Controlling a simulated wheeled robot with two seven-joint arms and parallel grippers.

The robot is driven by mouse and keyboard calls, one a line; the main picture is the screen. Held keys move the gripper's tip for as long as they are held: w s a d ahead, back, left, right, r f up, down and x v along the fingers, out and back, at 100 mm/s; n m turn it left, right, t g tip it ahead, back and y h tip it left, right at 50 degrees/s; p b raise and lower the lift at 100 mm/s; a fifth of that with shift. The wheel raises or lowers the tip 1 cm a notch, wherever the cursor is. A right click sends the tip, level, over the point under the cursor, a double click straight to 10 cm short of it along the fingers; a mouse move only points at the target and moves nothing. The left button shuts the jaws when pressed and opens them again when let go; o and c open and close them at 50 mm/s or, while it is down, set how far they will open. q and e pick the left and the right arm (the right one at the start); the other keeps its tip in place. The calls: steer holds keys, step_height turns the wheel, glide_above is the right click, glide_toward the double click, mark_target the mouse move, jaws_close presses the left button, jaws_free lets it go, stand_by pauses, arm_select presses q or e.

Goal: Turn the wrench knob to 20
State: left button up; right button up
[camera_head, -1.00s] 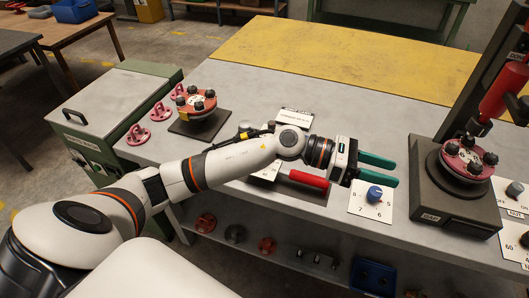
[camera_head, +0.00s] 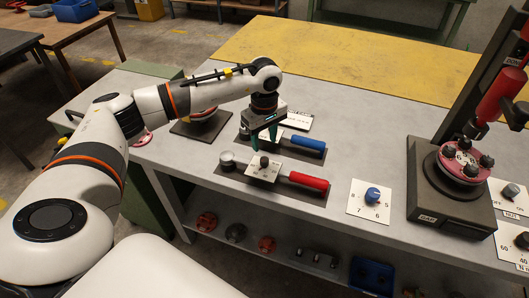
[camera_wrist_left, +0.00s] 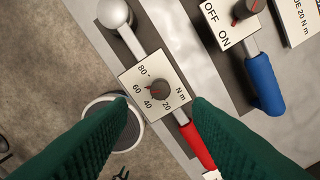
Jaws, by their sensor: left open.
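The torque wrench with the red handle (camera_head: 303,181) lies on a dark mat. Its white dial plate (camera_wrist_left: 179,97) reads 80, 60, 40, 20 N m. The dark wrench knob (camera_wrist_left: 160,88) sits on that plate, its red pointer towards the 60 side in the left wrist view; the knob also shows in the head view (camera_head: 264,162). My right gripper is not in view.
A blue-handled wrench (camera_head: 308,142) with an OFF/ON plate lies just behind. A white card (camera_head: 296,119) stands beyond it. A blue knob on a numbered plate (camera_head: 356,205) is to the right, near a dark stand (camera_head: 430,209). Bare bench lies between.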

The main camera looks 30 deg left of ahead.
mark_target(265, 159)
arm_select(q)
step_height(265, 159, down, 6)
steer(key=shift+r+p, duration=0.1)
steer(key=shift+p, duration=0.7)
steer(key=shift+f, duration=0.7)
steer(key=c, duration=1)
